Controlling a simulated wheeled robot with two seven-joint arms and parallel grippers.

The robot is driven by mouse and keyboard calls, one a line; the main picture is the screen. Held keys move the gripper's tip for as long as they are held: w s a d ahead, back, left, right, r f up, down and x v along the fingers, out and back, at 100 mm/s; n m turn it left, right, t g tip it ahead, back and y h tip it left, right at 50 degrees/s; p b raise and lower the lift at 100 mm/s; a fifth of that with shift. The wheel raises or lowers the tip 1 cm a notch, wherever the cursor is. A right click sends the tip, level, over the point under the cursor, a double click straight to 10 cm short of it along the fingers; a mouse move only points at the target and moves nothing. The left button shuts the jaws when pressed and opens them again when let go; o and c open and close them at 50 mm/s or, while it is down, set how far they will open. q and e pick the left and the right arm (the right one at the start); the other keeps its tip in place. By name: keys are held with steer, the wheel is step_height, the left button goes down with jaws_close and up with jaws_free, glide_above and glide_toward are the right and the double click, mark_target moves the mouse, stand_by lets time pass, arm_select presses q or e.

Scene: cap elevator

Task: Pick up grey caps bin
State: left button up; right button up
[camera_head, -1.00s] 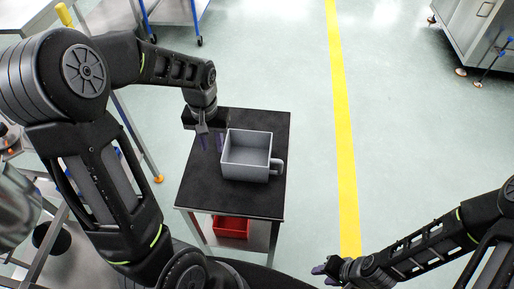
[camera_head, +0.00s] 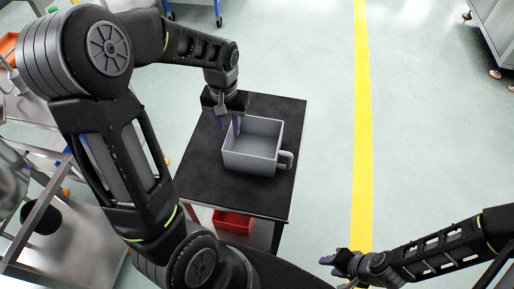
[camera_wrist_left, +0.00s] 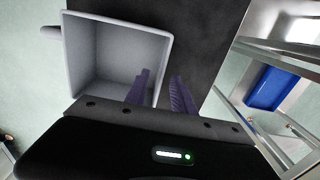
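The grey caps bin (camera_head: 248,164) is an open, empty-looking box with a handle on its right side, standing upright on a black-topped table. It also shows in the left wrist view (camera_wrist_left: 112,55). My left gripper (camera_head: 230,126) is open at the bin's left wall. In the left wrist view its purple fingers (camera_wrist_left: 161,92) are apart, one over the bin's inside and one outside the wall, with the wall's rim between them. Whether they touch the wall cannot be told. My right gripper (camera_head: 338,263) is low at the right, away from the table, its finger gap unclear.
The black tabletop (camera_head: 200,170) has free room around the bin. A red bin (camera_head: 233,222) sits on the shelf below. A metal rack stands at the left, with a blue bin (camera_wrist_left: 268,88) in the left wrist view. Open floor with a yellow line (camera_head: 362,130) lies right.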

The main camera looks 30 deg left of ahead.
mark_target(231, 150)
arm_select(q)
steer(key=shift+f, duration=1.35)
steer(key=shift+a+f+p, duration=0.15)
steer(key=shift+f+p, duration=0.25)
steer(key=shift+f, duration=2.2)
jaws_close()
